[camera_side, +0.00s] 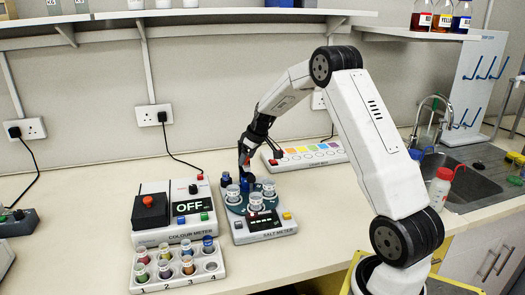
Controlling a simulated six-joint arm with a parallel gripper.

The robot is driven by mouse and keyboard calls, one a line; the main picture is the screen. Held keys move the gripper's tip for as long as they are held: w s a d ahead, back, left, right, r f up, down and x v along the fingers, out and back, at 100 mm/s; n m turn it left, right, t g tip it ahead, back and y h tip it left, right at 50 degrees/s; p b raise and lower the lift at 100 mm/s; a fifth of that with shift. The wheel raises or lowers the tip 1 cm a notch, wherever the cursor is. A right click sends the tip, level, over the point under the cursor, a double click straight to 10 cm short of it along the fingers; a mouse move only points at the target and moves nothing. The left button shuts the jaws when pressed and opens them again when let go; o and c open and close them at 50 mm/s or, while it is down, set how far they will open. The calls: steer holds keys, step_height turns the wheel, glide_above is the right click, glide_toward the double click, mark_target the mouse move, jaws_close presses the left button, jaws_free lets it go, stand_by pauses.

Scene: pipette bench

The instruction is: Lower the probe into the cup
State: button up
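The salt meter (264,229) stands mid-bench with several small whitish cups on its round blue-green carrier. One cup (255,201) is at the front, one (233,193) at the left and one (268,187) at the right. My dark gripper (245,160) points down over the back of the carrier, above and behind the front cup. A small dark-blue part (245,184) shows below its tips, among the cups. I cannot tell whether this is the probe, or whether the gripper holds it. The fingers are too small to read as open or shut.
The colour meter (175,212), its display reading OFF, stands close at left. A numbered rack (177,270) of coloured vials is in front of it. A strip with coloured squares (305,154) lies behind right. A sink (470,175) is at far right.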

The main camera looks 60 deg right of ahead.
steer(key=shift+r, duration=0.15)
steer(key=v, duration=0.7)
steer(key=shift+s+r, duration=0.2)
steer(key=shift+r, duration=0.05)
steer(key=shift+a, duration=0.1)
steer(key=s+a+f, duration=0.2)
steer(key=s+a, duration=0.4)
steer(key=a, duration=0.3)
steer(key=s+a+f+g, duration=0.1)
steer(key=s+a+f, duration=0.2)
steer(key=s+a, duration=0.3)
steer(key=s+a+f, duration=0.3)
steer(key=s+a, duration=0.3)
steer(key=a, duration=0.8)
steer(key=shift+g, duration=0.4)
